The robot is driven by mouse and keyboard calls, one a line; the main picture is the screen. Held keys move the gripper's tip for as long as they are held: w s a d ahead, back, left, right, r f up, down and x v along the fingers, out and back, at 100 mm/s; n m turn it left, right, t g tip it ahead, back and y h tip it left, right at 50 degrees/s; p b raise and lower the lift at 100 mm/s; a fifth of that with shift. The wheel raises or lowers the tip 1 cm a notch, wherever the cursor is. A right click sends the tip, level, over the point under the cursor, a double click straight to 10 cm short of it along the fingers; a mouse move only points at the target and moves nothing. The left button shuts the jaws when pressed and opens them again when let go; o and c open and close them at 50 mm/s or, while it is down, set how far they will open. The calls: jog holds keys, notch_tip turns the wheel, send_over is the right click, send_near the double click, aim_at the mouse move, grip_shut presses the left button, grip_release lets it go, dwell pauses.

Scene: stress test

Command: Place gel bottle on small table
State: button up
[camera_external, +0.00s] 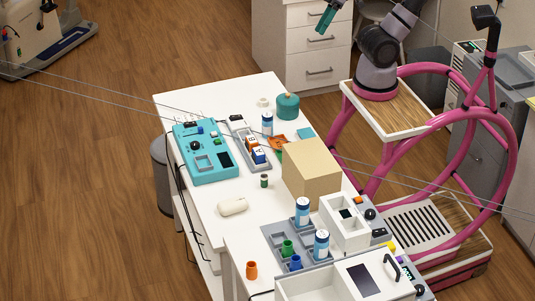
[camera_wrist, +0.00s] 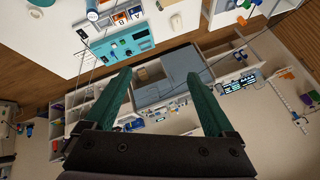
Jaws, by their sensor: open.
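My gripper (camera_external: 327,20) is open and raised at the top of the external view, beyond the far end of the white tables. In the wrist view its two green fingers (camera_wrist: 162,74) are spread with nothing between them. Three white-and-blue bottles stand upright: one on the far white table (camera_external: 267,124), two near the grey tray (camera_external: 302,211) (camera_external: 321,244). I cannot tell which is the gel bottle. A bottle top (camera_wrist: 92,14) shows at the wrist view's upper edge. The far white table (camera_external: 205,212) adjoins a nearer one; which is the small table is unclear.
A cardboard-coloured box (camera_external: 311,173), a teal device (camera_external: 206,152), a teal jar (camera_external: 288,106) and a computer mouse (camera_external: 232,206) stand on the far table. White open boxes (camera_external: 345,222) crowd the near end. A drawer cabinet (camera_external: 318,48) stands behind. Left floor is mostly clear.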

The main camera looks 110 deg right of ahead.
dwell(0.4)
jog(key=m+t, duration=1.1)
jog(key=m, duration=1.9)
send_over(268, 125)
jog(key=s+d, duration=0.2)
jog(key=s, duration=0.1)
jog(key=shift+y, duration=0.3)
jog(key=f, duration=3.8)
jog(key=shift+w+a+f, duration=0.1)
jog(key=shift+w+f, duration=0.15)
jog(key=shift+f, duration=0.05)
jog(key=shift+s+d+f+m+h, duration=0.1)
jog(key=shift+d+f+m+h, duration=0.2)
jog(key=shift+f+m+h, duration=0.3)
notch_tip(268, 125, down, 7)
jog(key=shift+r, duration=0.15)
jog(key=w, duration=0.5)
jog(key=shift+a, duration=0.2)
